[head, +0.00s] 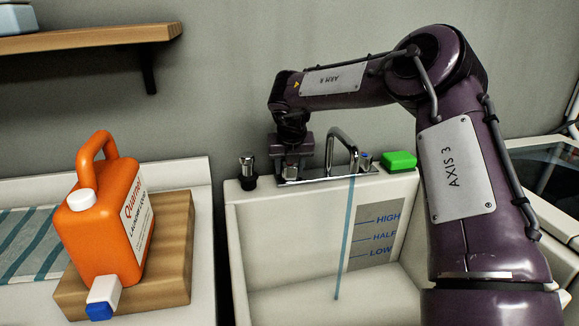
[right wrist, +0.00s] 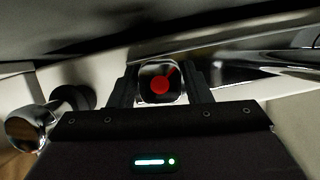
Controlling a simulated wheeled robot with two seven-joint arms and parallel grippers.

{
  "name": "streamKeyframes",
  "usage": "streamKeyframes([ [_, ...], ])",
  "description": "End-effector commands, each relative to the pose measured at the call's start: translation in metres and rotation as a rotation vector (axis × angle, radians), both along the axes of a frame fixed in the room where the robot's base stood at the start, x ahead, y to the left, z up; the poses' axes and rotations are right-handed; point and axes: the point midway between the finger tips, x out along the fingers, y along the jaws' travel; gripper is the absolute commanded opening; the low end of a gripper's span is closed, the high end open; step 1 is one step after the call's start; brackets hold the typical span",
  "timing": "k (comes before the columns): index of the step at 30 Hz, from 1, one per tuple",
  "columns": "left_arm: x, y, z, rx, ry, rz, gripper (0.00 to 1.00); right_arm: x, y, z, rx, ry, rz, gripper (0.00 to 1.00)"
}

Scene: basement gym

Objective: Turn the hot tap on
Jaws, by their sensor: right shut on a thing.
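The hot tap (right wrist: 158,83) is a squarish chrome knob with a red dot and a red line on its face. In the right wrist view it sits between the two fingers of my right gripper (right wrist: 160,92), which is shut on it. In the head view my right gripper (head: 291,163) reaches down onto the left end of the chrome tap base (head: 325,178), and hides most of the knob. A thin blue stream of water (head: 345,235) falls from the curved spout (head: 343,138) into the sink. A blue-marked knob (head: 364,159) is right of the spout. My left gripper is out of view.
The white sink (head: 228,225) has a level plate (head: 375,236) reading HIGH, HALF, LOW. A chrome-topped fitting (head: 247,166) stands left of the tap base, a green block (head: 399,160) right of it.

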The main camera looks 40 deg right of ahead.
Motion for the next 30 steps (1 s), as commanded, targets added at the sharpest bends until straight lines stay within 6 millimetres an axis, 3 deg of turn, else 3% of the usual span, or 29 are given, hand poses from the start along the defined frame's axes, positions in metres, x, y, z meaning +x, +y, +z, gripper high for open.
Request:
streamKeyframes([
  [9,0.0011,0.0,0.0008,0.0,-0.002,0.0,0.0,0.0006,-0.0002,0.0012,-0.002,-0.002,-0.104,0.21],
  [24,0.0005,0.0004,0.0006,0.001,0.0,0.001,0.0,0.0008,-0.0002,0.0015,-0.001,-0.003,-0.118,0.21],
  [25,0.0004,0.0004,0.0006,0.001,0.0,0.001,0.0,0.0008,-0.0002,0.0015,-0.001,-0.003,-0.118,0.48],
  [30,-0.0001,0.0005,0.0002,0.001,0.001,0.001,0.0,0.0005,-0.0001,0.001,0.0,-0.002,-0.118,0.66],
])
